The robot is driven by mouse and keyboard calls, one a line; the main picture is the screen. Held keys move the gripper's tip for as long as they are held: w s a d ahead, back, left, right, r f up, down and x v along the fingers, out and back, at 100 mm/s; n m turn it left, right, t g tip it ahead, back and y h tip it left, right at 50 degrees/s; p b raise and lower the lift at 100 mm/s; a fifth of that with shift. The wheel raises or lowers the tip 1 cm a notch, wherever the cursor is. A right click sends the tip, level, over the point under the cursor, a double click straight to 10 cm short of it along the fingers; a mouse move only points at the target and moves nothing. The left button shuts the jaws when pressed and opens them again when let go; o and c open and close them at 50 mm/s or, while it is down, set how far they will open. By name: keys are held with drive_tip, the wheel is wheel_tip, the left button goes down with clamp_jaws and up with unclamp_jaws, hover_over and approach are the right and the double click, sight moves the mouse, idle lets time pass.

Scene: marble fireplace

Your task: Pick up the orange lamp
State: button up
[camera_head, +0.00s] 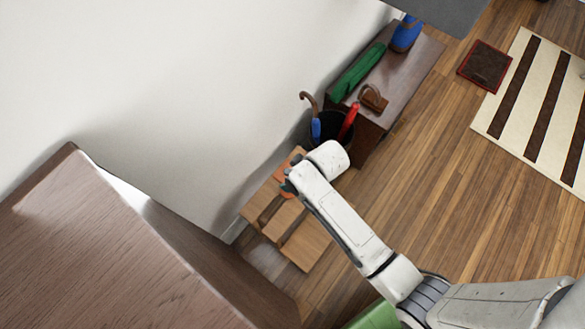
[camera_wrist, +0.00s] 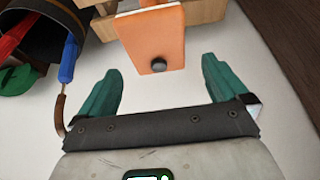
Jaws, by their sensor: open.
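The orange lamp (camera_wrist: 150,37) shows in the wrist view as an orange block with a dark round knob on its near face. It sits at the top middle, against pale wooden slats. My gripper (camera_wrist: 160,78) is open, with its two teal fingers spread. The lamp lies beyond the fingertips, roughly in line with the gap, and nothing is held. In the head view a bit of orange lamp (camera_head: 284,186) shows beside my gripper (camera_head: 288,182) at the wooden stand; my arm hides much of it.
The slatted wooden stand (camera_head: 308,246) is by the white wall (camera_head: 180,90). A dark bucket (camera_head: 338,153) holds red and blue umbrellas close behind my wrist. A dark low cabinet (camera_head: 405,75) carries a green object and a blue vase. Open wooden floor (camera_head: 420,190) lies right.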

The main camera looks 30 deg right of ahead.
sight(287, 175)
drive_tip(key=shift+w+b+x, duration=0.15)
drive_tip(key=shift+b+x, duration=0.2)
drive_tip(key=shift+x, duration=2.2)
drive_tip(key=shift+w+b+x, duration=0.2)
drive_tip(key=shift+b+x, duration=0.15)
drive_tip(key=shift+x, duration=2.2)
drive_tip(key=shift+d+r, duration=0.1)
drive_tip(key=shift+r, duration=0.05)
drive_tip(key=shift+c, duration=0.2)
drive_tip(key=c, duration=1.4)
